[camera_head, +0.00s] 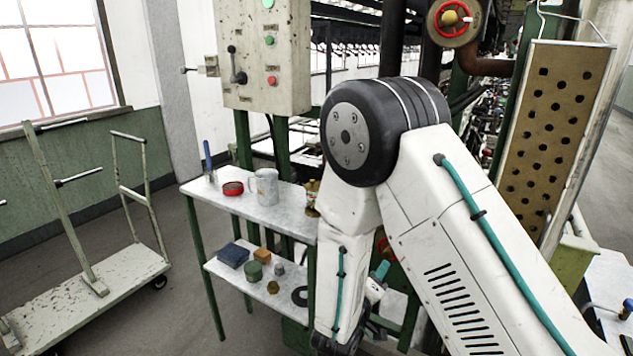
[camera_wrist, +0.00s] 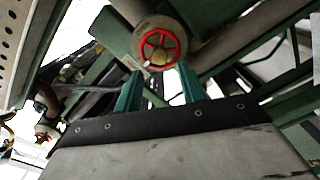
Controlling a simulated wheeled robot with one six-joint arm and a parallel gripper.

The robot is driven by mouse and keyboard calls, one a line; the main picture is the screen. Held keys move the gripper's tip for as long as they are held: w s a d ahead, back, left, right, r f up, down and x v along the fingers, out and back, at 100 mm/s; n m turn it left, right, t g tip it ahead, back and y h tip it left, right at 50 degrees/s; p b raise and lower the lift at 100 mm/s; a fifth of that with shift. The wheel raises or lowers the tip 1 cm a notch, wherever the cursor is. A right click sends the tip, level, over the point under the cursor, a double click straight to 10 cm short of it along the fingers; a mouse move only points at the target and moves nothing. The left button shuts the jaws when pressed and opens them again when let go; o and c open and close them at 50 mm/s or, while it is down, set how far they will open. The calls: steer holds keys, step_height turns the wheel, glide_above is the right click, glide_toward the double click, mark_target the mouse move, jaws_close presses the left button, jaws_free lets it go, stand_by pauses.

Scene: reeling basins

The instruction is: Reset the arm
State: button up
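My arm fills the right half of the head view, folded at a dark elbow joint, with the forearm hanging down. My gripper (camera_wrist: 160,84) shows in the wrist view as two teal fingers standing apart with nothing between them. In the head view a teal part of my gripper (camera_head: 381,270) shows beside the forearm; the rest is hidden behind the arm. A red handwheel (camera_wrist: 159,46) on a round pale plate lies beyond the fingertips in the wrist view, and I cannot tell how far off.
A two-level stand (camera_head: 245,208) left of my arm holds a mug (camera_head: 265,187), a red roll (camera_head: 232,188) and small blocks below. A control box (camera_head: 262,60) stands behind it. A cart (camera_head: 88,297) is at left. A perforated panel (camera_head: 553,130) is at right.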

steer(key=s+d+r+g+h, duration=0.1)
steer(key=s+d+r+g, duration=0.3)
steer(key=s+d+g, duration=0.35)
steer(key=s+d+r+g+h, duration=0.1)
steer(key=s+d+r+g, duration=0.35)
steer(key=s+g, duration=0.45)
steer(key=s+a+r+m+t+y, duration=0.1)
steer(key=s+a+r+m+y, duration=0.1)
steer(key=s+r+y, duration=0.4)
steer(key=s+a+r+m+t+y, duration=0.2)
steer(key=s+a+r+y, duration=0.1)
steer(key=s+r+y, duration=0.3)
steer(key=s+r, duration=0.2)
steer(key=s, duration=0.2)
steer(key=shift+r+m+y, duration=0.3)
steer(key=shift+m+y, duration=0.1)
steer(key=shift+a+t, duration=0.1)
steer(key=shift+t, duration=0.15)
